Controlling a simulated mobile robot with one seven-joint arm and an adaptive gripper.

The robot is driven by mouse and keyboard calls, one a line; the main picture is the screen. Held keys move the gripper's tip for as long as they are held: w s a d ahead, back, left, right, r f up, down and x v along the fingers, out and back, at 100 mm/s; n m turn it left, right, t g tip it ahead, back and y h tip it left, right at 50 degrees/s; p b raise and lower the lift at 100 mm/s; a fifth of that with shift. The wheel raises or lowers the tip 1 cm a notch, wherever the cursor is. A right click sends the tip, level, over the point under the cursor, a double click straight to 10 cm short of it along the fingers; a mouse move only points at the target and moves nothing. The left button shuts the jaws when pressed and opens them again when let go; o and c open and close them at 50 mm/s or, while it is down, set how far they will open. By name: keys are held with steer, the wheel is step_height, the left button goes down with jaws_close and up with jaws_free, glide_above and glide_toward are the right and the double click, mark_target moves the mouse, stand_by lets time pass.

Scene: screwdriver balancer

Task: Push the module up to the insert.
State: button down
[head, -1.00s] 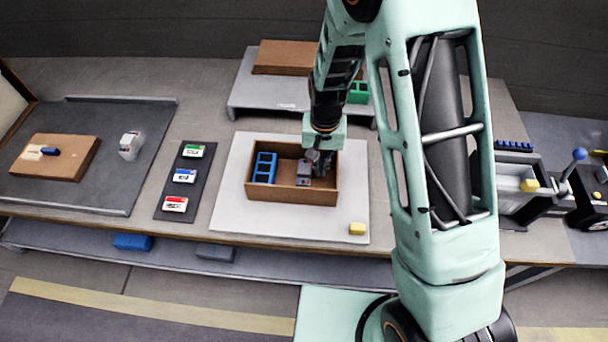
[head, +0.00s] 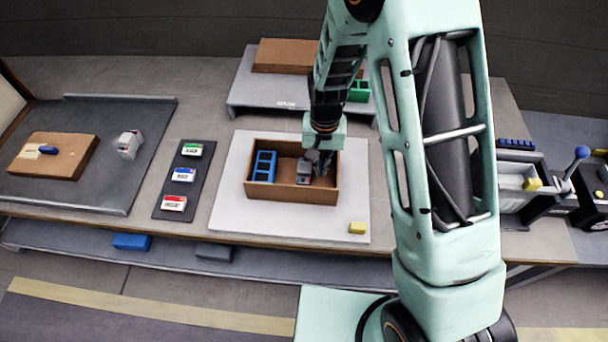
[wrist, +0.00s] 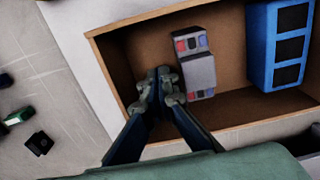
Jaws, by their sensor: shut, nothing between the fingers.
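The grey module (head: 304,171), with red and blue marks on its end, lies on the floor of a brown open box (head: 291,197). It also shows in the wrist view (wrist: 201,75). The blue insert (head: 263,166) with several square compartments stands at the left inside the box; in the wrist view (wrist: 277,48) it is at the right. A gap of bare floor separates module and insert. My gripper (head: 323,166) is shut and empty, low in the box on the module's side away from the insert. In the wrist view its fingertips (wrist: 161,82) are close beside the module; I cannot tell whether they touch.
The box sits on a light mat (head: 232,202) with a yellow block (head: 357,228) near its front right corner. A dark strip with labelled cards (head: 184,175) lies to the left. A raised shelf (head: 262,95) stands behind. The box walls surround my fingers closely.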

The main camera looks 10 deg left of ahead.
stand_by(0.3)
steer(key=shift+s+a, duration=0.15)
steer(key=shift+a, duration=2.05)
steer(key=shift+s+a, duration=0.1)
steer(key=shift+a, duration=2.1)
steer(key=shift+d, duration=0.65)
step_height(320, 180, up, 7)
steer(key=p, duration=0.4)
steer(key=shift+w+r, duration=0.1)
